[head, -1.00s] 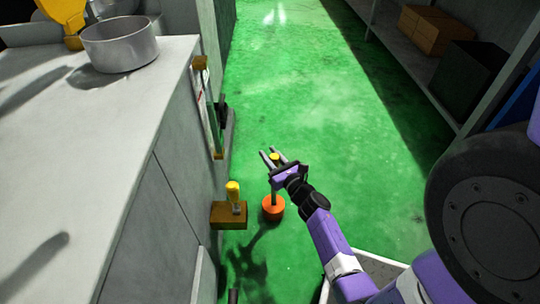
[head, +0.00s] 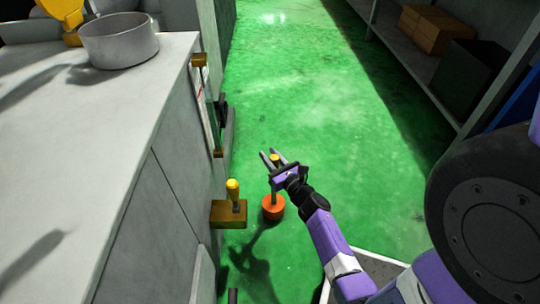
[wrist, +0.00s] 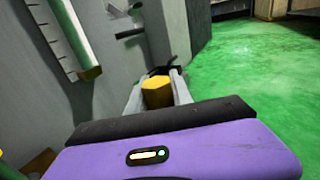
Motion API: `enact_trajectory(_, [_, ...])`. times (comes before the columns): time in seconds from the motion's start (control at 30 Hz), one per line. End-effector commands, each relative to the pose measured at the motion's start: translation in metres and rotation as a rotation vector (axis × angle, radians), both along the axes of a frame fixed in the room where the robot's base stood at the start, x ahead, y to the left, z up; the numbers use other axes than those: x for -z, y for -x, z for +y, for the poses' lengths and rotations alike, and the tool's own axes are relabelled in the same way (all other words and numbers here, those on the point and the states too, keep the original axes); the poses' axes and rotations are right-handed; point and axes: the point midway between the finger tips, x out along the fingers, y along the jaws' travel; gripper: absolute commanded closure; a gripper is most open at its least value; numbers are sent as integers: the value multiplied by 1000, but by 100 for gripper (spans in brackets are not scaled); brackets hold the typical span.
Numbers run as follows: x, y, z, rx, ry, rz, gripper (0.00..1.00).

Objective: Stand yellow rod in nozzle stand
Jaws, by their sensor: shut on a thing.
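My gripper (head: 270,157) is shut on the yellow rod (wrist: 157,92). In the wrist view its blunt yellow end shows between the two fingers, and a bit of yellow shows at the fingertips in the head view (head: 275,158). Below my gripper a grey stem runs down to an orange round piece (head: 273,207). I cannot tell if these belong to the held rod. To the left, a brown block (head: 222,214) by the grey cabinet side carries an upright yellow-topped piece (head: 233,189). No label marks which thing is the nozzle stand.
A grey cabinet (head: 110,130) fills the left side, with a metal bowl (head: 118,45) on top. A long gauge-like strip (wrist: 62,40) hangs on its side. A shelf with brown boxes (head: 437,28) stands at right. The green floor (head: 310,90) between is clear.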

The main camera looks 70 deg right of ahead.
Motion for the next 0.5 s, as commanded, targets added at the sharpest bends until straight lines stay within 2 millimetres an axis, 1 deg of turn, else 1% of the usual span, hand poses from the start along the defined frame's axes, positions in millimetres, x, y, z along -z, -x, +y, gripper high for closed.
enact_trajectory(0.5, [11, 0, 0, 0, 1, -1, 100])
